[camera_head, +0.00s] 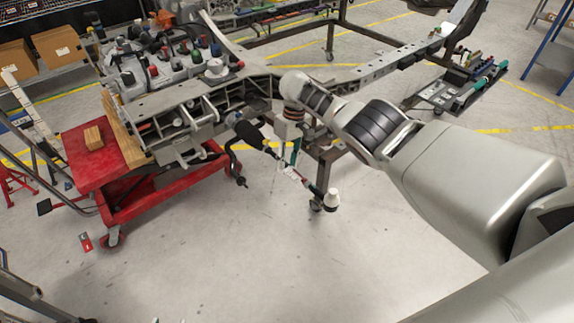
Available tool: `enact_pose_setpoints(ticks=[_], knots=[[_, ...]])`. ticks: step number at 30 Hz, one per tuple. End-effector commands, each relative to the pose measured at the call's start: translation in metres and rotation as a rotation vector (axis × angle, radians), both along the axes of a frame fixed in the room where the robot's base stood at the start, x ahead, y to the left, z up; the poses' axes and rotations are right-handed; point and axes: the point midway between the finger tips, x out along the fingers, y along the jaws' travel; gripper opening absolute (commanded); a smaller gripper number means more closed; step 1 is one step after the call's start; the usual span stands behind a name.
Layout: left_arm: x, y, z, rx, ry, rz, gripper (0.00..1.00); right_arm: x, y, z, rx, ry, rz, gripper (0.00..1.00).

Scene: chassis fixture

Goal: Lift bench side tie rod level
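The bench-side tie rod (303,178) runs from a black boot (249,133) at the chassis down to the right. It is tilted, with its outer end lowest. My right arm comes in from the right, and my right gripper (287,162) points down at the middle of the rod. Its fingers overlap the rod in the picture; whether they are closed on it is too small to tell. My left gripper is not in view.
The chassis frame (375,68) spans the back. A red cart (165,196) with a wooden block (94,138) stands at the left. A stand leg (325,170) is close behind the rod. The front floor is clear.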

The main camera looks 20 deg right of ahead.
Motion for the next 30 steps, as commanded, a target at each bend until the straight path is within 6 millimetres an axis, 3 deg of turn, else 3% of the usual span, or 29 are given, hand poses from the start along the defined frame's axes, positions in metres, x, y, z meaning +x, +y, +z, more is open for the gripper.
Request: enact_pose_setpoints(ticks=[8, 14, 17, 24, 30], knots=[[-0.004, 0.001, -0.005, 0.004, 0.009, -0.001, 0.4, -0.002, 0.003, -0.003, 0.005, 0.005, 0.002, 0.28], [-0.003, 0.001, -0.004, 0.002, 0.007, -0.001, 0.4, 0.0, 0.003, 0.008, 0.008, 0.004, 0.003, 0.28], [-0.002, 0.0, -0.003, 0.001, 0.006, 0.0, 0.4, 0.001, 0.0, 0.019, 0.007, 0.002, 0.003, 0.28], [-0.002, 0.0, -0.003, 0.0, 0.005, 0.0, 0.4, 0.008, -0.01, 0.071, 0.005, 0.0, 0.001, 0.28], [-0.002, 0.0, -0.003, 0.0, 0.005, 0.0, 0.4, 0.012, -0.015, 0.102, 0.005, 0.002, 0.0, 0.28]])
